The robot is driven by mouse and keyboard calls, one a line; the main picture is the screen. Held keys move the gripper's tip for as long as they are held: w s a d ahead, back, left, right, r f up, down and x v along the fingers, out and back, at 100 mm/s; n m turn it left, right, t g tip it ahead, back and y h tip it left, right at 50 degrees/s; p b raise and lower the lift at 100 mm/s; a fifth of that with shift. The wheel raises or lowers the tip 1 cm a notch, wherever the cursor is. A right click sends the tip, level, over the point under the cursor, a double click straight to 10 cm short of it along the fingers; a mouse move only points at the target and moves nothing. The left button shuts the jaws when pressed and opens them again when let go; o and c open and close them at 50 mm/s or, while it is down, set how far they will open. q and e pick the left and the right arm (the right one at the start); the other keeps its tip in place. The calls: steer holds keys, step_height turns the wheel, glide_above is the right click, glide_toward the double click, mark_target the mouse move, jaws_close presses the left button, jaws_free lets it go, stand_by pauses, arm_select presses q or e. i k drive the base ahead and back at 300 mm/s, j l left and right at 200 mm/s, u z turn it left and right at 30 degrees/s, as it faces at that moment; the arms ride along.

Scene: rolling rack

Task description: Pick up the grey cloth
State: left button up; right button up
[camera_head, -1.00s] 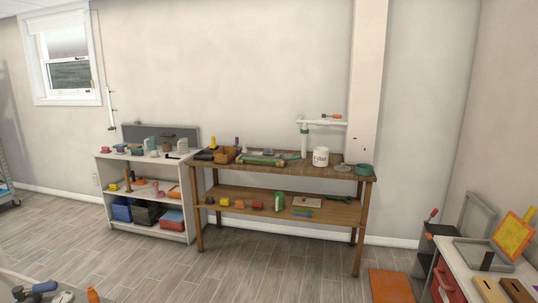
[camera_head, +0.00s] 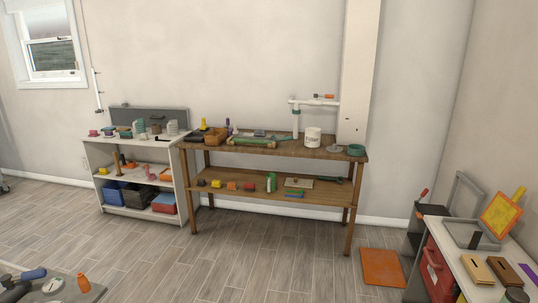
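I cannot make out a grey cloth for certain in the head view. A small greyish flat item (camera_head: 250,133) lies among other things on the top of the wooden workbench (camera_head: 320,149), too small to identify. Neither of my grippers is in view.
A white shelf unit (camera_head: 185,195) with bins stands left of the workbench. A white-topped table (camera_head: 462,270) with a grey frame and wooden blocks is at the right. An orange mat (camera_head: 382,267) lies on the floor. A grey surface (camera_head: 88,296) with tools is at bottom left. The middle floor is clear.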

mark_target(258, 132)
steer(key=i, duration=2.8)
steer(key=i+j+z, duration=0.1)
steer(key=i, duration=1.35)
